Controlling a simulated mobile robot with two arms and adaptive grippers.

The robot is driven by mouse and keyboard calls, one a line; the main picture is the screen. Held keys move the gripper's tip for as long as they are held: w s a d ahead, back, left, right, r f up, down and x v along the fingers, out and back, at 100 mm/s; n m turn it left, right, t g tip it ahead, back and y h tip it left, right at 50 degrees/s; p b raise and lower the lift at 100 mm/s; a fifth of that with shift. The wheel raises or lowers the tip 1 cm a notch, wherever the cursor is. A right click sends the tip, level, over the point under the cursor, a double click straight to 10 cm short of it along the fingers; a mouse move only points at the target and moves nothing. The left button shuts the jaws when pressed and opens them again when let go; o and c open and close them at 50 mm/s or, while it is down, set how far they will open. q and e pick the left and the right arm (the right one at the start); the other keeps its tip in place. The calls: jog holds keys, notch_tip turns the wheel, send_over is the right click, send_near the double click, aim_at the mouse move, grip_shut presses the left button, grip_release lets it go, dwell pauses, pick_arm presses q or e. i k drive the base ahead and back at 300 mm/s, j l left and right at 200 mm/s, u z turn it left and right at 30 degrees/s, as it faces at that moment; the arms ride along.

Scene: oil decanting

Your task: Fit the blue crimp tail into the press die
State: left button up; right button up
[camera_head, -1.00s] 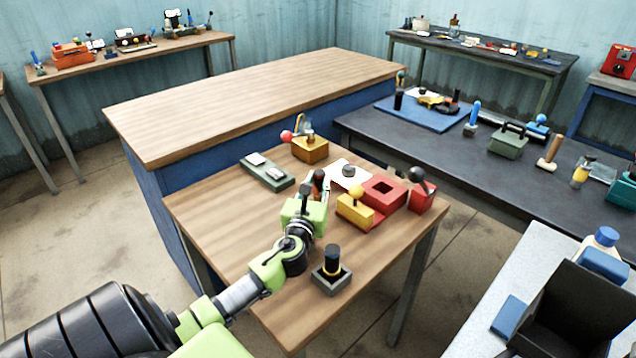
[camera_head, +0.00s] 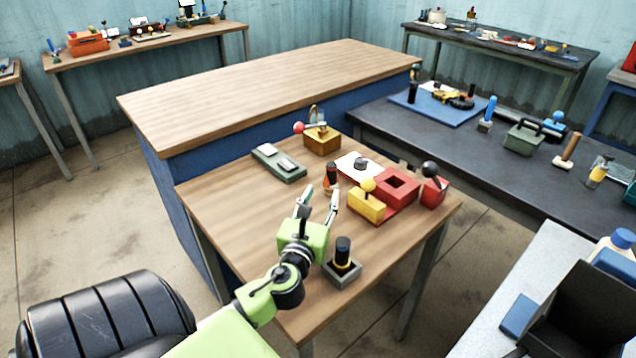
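I cannot make out a blue crimp tail on the near wooden table (camera_head: 235,205), nor tell for sure which fixture is the press die. A red block with a square opening (camera_head: 396,187) sits on the table's right part, beside a yellow block with a yellow ball knob (camera_head: 366,206). A brass block with a red ball lever (camera_head: 322,139) stands at the back. My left gripper (camera_head: 321,196) is open and empty, its fingers spread over the table. My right gripper is out of view.
A black cylinder in a grey square holder (camera_head: 342,270) stands right of my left wrist. A grey-green tray (camera_head: 279,164), a white sheet (camera_head: 352,158) and a red block with black ball lever (camera_head: 433,190) are nearby. The table's left part is clear.

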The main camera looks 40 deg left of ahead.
aim_at(381, 184)
jog(key=u, duration=1.15)
